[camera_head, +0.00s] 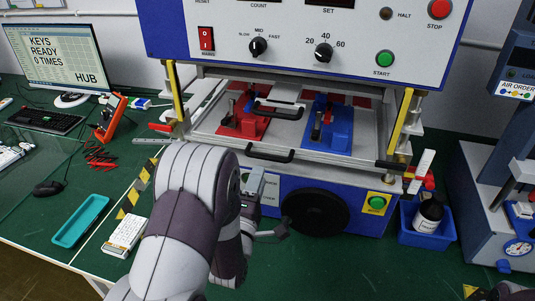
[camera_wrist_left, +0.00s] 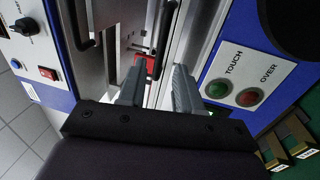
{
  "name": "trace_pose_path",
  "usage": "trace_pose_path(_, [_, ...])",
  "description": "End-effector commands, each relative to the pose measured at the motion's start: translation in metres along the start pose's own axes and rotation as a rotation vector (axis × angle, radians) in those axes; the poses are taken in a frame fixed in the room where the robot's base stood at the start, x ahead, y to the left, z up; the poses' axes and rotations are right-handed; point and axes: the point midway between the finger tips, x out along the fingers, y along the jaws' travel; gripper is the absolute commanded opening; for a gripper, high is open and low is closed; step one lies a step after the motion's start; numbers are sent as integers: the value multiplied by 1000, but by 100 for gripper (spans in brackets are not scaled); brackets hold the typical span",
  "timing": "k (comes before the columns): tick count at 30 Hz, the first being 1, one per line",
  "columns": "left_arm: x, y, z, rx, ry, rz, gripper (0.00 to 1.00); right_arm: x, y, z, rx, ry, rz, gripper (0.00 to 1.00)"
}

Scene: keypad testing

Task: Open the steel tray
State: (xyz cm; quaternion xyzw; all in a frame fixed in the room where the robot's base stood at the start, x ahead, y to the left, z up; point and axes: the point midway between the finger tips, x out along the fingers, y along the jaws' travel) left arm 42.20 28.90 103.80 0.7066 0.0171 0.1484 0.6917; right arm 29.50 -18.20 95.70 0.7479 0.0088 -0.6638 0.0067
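The steel tray (camera_head: 212,135) sits inside the press, between its posts, and carries a red fixture (camera_head: 247,123) and a blue fixture (camera_head: 337,135). A black bar handle (camera_head: 270,153) is on its front edge. In the left wrist view a dark handle bar (camera_wrist_left: 165,28) lies ahead of my left gripper (camera_wrist_left: 157,78), whose two grey fingers stand apart with nothing between them. In the head view this gripper (camera_head: 262,181) is just below the handle, partly hidden by my arm. Contact with the handle does not show.
A panel with TOUCH and OVER buttons (camera_wrist_left: 233,92) is close beside the fingers. A black round knob (camera_head: 315,211) is on the press front. A blue bin with a bottle (camera_head: 429,214) stands right. A teal tray (camera_head: 80,221) and a white box (camera_head: 124,236) lie left.

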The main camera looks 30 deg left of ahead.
Motion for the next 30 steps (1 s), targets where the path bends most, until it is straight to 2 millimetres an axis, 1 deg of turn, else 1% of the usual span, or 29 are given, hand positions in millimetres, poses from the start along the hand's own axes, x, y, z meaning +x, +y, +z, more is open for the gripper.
trace_pose_path(1, [14, 3, 0, 0, -1, 0, 34, -5, 0, -1, 0, 0, 0, 51])
trace_pose_path(3, [31, 2, 0, 0, -1, 1, 34, -8, 0, -1, 0, 0, 0, 51])
trace_pose_path(6, [52, 2, 0, 1, 0, -1, 34, -11, 0, -1, 0, 0, 0, 51])
trace_pose_path(9, [66, 1, 0, 1, 0, -2, 34, -13, 0, -2, 0, 0, 0, 51])
trace_pose_path(13, [75, 0, 0, 2, 0, -2, 34, -14, 0, -2, 0, 0, 0, 51])
trace_pose_path(20, [76, -1, 0, 2, 0, -2, 34, -14, 0, -2, 0, 0, 0, 51])
trace_pose_path(23, [76, 0, 0, 2, 0, -2, 5, -14, 0, -2, 0, 0, 0, 51])
trace_pose_path(24, [76, 0, 0, 2, 0, -2, 0, -14, 0, -2, 0, 0, 0, 51])
trace_pose_path(30, [76, -1, 0, 3, 1, -2, 0, -13, 0, -2, 0, 0, 0, 51])
